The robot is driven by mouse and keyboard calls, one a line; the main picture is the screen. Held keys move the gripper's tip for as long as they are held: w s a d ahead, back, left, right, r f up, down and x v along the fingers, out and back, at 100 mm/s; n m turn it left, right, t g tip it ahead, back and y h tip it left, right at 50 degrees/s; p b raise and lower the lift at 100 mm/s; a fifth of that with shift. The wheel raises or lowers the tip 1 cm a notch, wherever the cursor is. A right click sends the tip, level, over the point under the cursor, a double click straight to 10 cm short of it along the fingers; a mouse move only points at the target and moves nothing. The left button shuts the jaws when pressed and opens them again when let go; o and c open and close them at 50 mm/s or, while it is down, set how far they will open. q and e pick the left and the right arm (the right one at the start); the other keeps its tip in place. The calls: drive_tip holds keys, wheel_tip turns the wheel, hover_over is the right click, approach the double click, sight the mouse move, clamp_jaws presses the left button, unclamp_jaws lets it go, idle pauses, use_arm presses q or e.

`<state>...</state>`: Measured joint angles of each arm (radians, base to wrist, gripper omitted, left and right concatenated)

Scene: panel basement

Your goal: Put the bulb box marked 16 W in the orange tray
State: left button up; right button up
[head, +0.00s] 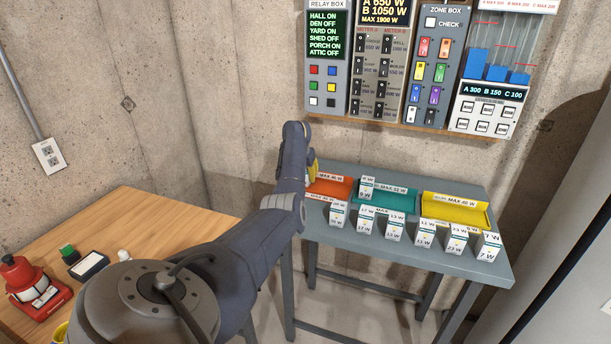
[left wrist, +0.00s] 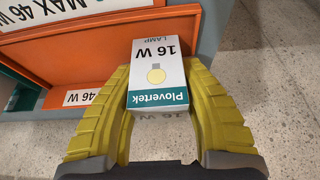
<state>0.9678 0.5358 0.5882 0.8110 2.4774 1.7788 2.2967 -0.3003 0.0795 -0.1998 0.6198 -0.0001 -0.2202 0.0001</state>
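The white and teal bulb box marked 16 W (left wrist: 160,72) sits between the yellow fingers of my left gripper (left wrist: 157,95) in the left wrist view. Both fingers press against its sides. The orange tray (left wrist: 75,65) lies beneath and beside the box, with a MAX 46 W label. In the head view the orange tray (head: 334,186) is at the left end of the grey table, partly hidden by my left arm. My left gripper (head: 312,168) is at that tray; the held box is hidden there. My right gripper is not in view.
A teal tray (head: 400,198) holding a bulb box (head: 366,187) and a yellow tray (head: 470,212) stand to the right. Several bulb boxes (head: 396,227) line the grey table's front edge (head: 415,262). Panels (head: 379,60) hang on the wall behind. A wooden table (head: 130,222) is at left.

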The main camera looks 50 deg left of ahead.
use_arm(q)
drive_tip(key=o, duration=0.5)
drive_tip(key=shift+c, duration=0.2)
drive_tip(key=shift+r, duration=0.1)
drive_tip(key=v, duration=1.2)
